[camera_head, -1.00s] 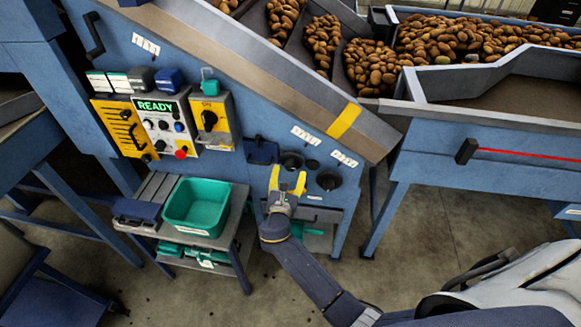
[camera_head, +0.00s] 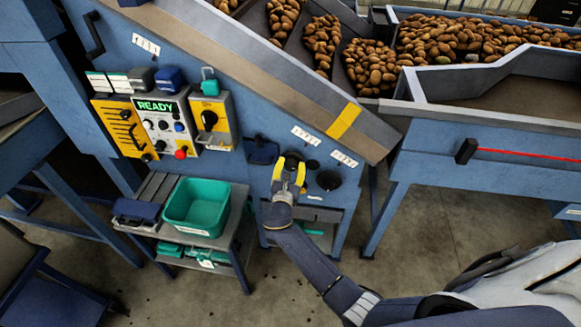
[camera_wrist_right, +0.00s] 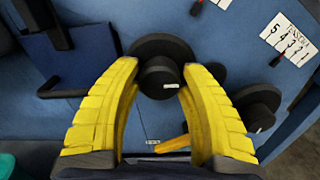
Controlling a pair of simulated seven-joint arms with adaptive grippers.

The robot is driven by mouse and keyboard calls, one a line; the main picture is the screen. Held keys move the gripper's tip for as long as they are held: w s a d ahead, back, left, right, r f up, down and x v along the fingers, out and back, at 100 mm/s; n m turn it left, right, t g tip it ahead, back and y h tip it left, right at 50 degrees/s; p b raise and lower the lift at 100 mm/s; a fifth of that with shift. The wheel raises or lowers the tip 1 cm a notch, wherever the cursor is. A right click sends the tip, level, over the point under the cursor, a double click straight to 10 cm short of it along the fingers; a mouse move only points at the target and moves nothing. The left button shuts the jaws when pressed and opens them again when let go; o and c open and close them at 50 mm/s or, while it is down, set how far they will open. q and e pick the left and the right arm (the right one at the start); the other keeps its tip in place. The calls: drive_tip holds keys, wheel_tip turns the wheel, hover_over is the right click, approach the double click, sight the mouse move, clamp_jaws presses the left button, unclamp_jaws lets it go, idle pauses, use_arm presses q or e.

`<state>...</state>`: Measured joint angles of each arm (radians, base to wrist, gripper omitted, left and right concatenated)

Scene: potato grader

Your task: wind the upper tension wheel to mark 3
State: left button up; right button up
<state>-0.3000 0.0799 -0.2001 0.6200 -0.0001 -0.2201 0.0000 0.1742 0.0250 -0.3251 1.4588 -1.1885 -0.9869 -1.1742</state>
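Two black wheels sit on the blue panel: a left, higher wheel (camera_head: 291,158), which also shows in the right wrist view (camera_wrist_right: 150,47), and a right, lower wheel (camera_head: 328,180), also in the wrist view (camera_wrist_right: 258,104). Which is named upper I cannot read. My right gripper (camera_head: 290,167) is at the left wheel. In the wrist view its yellow fingers (camera_wrist_right: 160,72) stand apart on either side of the wheel's hub (camera_wrist_right: 163,83); contact is unclear. A tension scale (camera_wrist_right: 290,38) numbered 5 to 1 shows with a red-tipped pointer (camera_wrist_right: 277,61). My left gripper is not visible.
A dark blue bracket (camera_head: 262,151) sits just left of the wheels. A control box (camera_head: 160,122) reading READY is further left. A green bin (camera_head: 196,205) stands on a low cart. Potatoes (camera_head: 370,68) lie above. Floor in front is mostly clear.

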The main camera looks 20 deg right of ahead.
drive_tip(key=c, duration=0.8)
drive_tip(key=shift+m, duration=0.6)
drive_tip(key=m, duration=0.3)
drive_tip(key=shift+a, duration=0.1)
drive_tip(key=m, duration=0.9)
drive_tip(key=shift+a+r, duration=0.1)
drive_tip(key=shift+r, duration=0.05)
drive_tip(key=shift+w+r+m, duration=0.1)
drive_tip(key=shift+m, duration=2.1)
